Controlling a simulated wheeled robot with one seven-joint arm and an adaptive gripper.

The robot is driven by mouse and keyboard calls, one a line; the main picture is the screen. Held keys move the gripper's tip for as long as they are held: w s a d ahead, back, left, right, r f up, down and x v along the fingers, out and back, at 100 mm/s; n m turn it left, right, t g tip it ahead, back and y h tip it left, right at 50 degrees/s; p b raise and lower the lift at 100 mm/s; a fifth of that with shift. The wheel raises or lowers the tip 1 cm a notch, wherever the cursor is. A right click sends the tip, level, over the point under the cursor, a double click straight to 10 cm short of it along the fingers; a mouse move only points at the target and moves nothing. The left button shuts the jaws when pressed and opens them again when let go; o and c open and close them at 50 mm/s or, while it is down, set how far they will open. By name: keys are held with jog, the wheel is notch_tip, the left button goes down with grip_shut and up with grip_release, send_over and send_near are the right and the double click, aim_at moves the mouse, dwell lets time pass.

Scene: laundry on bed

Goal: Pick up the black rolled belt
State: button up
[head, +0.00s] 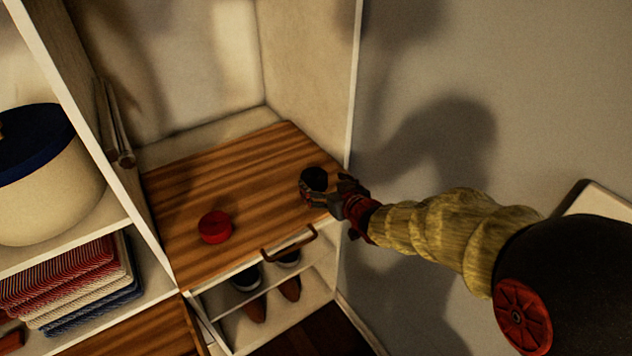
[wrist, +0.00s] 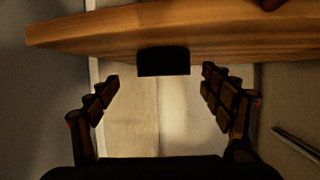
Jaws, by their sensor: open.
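The black rolled belt (head: 313,179) sits on the wooden top (head: 215,179) of the shoe cabinet, near its right end. It also shows in the wrist view (wrist: 163,61) as a dark block against the wood, centred between my fingers and beyond their tips. My gripper (head: 328,190) is at the right side of the belt in the head view, partly overlapping it. In the wrist view my gripper (wrist: 161,76) is open, with one finger to each side and nothing held. Whether a finger touches the belt I cannot tell.
A red roll (head: 215,227) lies on the same top, to the left. A wall panel rises at the right of the top. A brown handle (head: 290,243) is on the front edge, above shoes (head: 256,309). Folded cloths (head: 75,285) and a lidded basket (head: 45,180) fill the left shelves.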

aim_at(315, 177)
jog(key=b+x, duration=0.1)
jog(key=x, duration=0.2)
jog(key=shift+w+a+b, duration=0.2)
jog(key=shift+a+b, duration=0.15)
jog(key=shift+a, duration=0.05)
jog(key=shift+w+a+f, duration=0.1)
jog(key=shift+w+a, duration=0.1)
jog(key=shift+w, duration=0.25)
jog(key=shift+c, duration=0.4)
jog(key=c, duration=1.3)
